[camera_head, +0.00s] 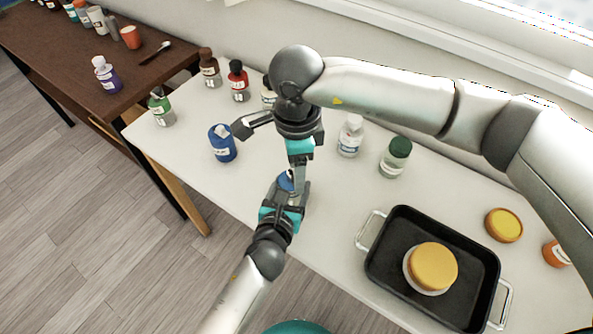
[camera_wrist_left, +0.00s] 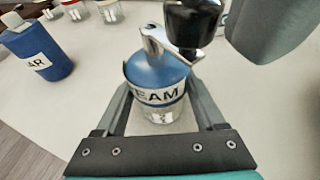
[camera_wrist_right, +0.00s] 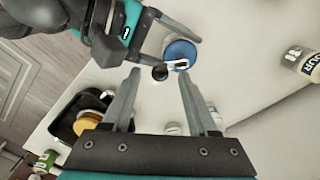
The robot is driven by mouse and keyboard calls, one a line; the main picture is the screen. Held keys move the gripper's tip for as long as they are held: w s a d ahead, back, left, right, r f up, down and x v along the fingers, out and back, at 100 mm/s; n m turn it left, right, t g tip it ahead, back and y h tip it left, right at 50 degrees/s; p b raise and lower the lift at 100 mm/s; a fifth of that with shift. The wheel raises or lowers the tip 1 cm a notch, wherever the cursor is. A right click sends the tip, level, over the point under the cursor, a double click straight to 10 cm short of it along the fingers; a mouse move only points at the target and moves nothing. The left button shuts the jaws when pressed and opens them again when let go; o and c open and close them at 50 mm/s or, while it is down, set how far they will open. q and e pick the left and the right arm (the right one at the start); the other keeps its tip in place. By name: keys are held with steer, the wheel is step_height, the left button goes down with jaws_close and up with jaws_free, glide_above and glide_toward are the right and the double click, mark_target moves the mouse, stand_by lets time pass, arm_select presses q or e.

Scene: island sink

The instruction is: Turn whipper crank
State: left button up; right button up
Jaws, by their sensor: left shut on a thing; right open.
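The whipper is a clear jar with a blue top and a label ending in "EAM"; it shows in the left wrist view (camera_wrist_left: 158,75), the head view (camera_head: 286,181) and the right wrist view (camera_wrist_right: 181,48). A silver crank arm (camera_wrist_left: 153,37) with a black knob (camera_wrist_left: 192,22) sits on its top; the knob also shows in the right wrist view (camera_wrist_right: 160,72). My left gripper (camera_wrist_left: 157,88) is shut around the jar's sides. My right gripper (camera_wrist_right: 157,72) is open above it, with the knob showing between its fingertips. I cannot tell whether they touch it.
A blue bottle (camera_head: 222,143) stands left of the whipper on the white counter (camera_head: 335,205). Several bottles line the back. A black pan (camera_head: 385,250) holding a yellow-topped item (camera_head: 433,266) sits at right. A brown table (camera_head: 60,50) adjoins at left.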

steer(key=shift+f, duration=0.7)
jaws_close()
